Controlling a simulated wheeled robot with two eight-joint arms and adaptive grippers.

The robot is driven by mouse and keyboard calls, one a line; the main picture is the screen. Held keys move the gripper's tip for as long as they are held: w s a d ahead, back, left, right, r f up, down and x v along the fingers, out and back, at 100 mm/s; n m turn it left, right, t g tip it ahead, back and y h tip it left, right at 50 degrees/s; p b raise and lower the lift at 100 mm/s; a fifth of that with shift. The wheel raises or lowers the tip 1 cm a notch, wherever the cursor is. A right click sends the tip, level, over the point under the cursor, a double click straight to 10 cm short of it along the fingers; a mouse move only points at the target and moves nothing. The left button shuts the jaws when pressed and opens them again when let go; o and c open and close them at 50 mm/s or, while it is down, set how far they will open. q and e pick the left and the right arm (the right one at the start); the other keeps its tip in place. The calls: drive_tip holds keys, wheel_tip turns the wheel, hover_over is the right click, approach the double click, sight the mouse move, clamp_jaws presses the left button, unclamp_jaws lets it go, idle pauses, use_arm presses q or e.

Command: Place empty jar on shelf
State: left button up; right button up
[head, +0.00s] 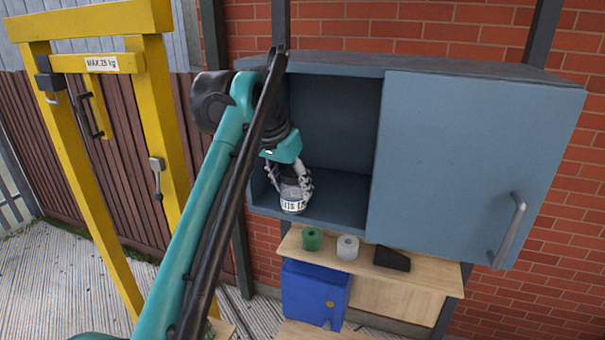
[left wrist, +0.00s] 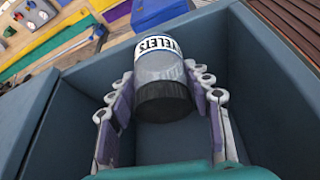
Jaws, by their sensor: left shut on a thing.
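My left gripper (head: 288,184) is shut on a clear jar (head: 291,194) with a dark end and a white label with black letters. In the head view the jar is upright at the left end of the open cabinet compartment, just over or on its floor; I cannot tell if it touches. In the left wrist view the jar (left wrist: 163,80) sits between the two fingers of the gripper (left wrist: 164,105). The shelf (head: 338,200) is the floor of the blue-grey wall cabinet. My right gripper is not in view.
A sliding door (head: 465,160) with a handle covers the cabinet's right part. Below, a wooden bench (head: 425,277) holds a green roll (head: 312,238), a white roll (head: 347,247) and a black block (head: 392,259). A yellow frame (head: 165,130) stands at left. The compartment's middle is clear.

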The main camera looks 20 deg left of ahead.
use_arm(q)
drive_tip(key=shift+w+d, duration=0.15)
drive_tip(key=shift+w, duration=0.3)
drive_tip(key=w, duration=0.1)
drive_tip(key=w+p, duration=0.1)
drive_tip(key=shift+w+d+r, duration=0.15)
drive_tip(key=shift+w+d, duration=0.15)
drive_tip(key=shift+w, duration=0.05)
drive_tip(key=shift+w+p, duration=0.25)
drive_tip(key=shift+p, duration=0.05)
drive_tip(key=shift+w+f, duration=0.1)
drive_tip(key=shift+f, duration=0.2)
drive_tip(key=shift+s+f, duration=0.1)
drive_tip(key=shift+s, duration=0.15)
drive_tip(key=o, duration=0.9)
drive_tip(key=shift+o, duration=1.3)
drive_tip(key=shift+w, duration=0.15)
